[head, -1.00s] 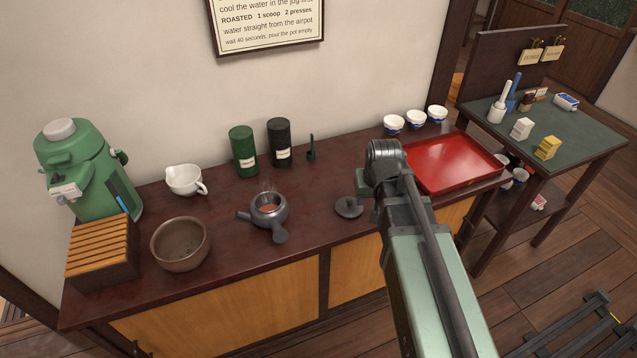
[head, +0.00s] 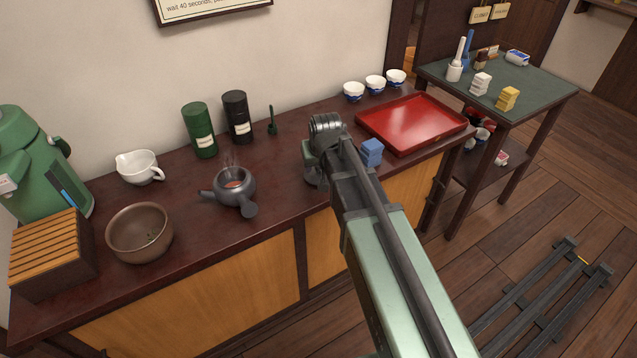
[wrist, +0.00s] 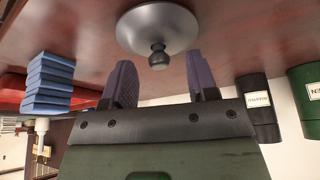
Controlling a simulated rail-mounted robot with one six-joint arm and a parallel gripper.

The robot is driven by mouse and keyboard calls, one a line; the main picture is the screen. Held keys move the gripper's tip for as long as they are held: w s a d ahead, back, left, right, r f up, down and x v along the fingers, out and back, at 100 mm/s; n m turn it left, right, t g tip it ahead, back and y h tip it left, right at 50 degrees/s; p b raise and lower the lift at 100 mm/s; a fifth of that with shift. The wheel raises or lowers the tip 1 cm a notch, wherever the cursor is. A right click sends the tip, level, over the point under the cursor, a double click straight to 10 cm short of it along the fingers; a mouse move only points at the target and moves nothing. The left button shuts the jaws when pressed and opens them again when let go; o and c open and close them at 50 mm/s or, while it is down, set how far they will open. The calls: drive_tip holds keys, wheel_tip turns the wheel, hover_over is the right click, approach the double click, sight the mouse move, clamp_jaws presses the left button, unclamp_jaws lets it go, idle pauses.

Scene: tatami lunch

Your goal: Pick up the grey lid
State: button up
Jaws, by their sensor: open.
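The grey lid (wrist: 158,28) is a round disc with a small knob at its middle, lying on the dark wooden counter. In the wrist view it sits just beyond my gripper (wrist: 161,80), with the knob roughly centred between the two fingertips. My gripper is open and empty; the fingers look apart from the lid. In the head view my arm and gripper hide most of the lid and the fingertips.
A steaming grey teapot (head: 234,186) without a lid stands left of my gripper. A blue block stack (head: 371,152) and a red tray (head: 412,122) are to the right. Green (head: 200,130) and black (head: 237,117) canisters stand behind. A brown bowl (head: 140,233) is further left.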

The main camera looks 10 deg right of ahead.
drive_tip(key=shift+x, duration=0.9)
drive_tip(key=shift+s+r, duration=0.1)
drive_tip(key=shift+r, duration=0.15)
clamp_jaws()
drive_tip(key=shift+r, duration=0.15)
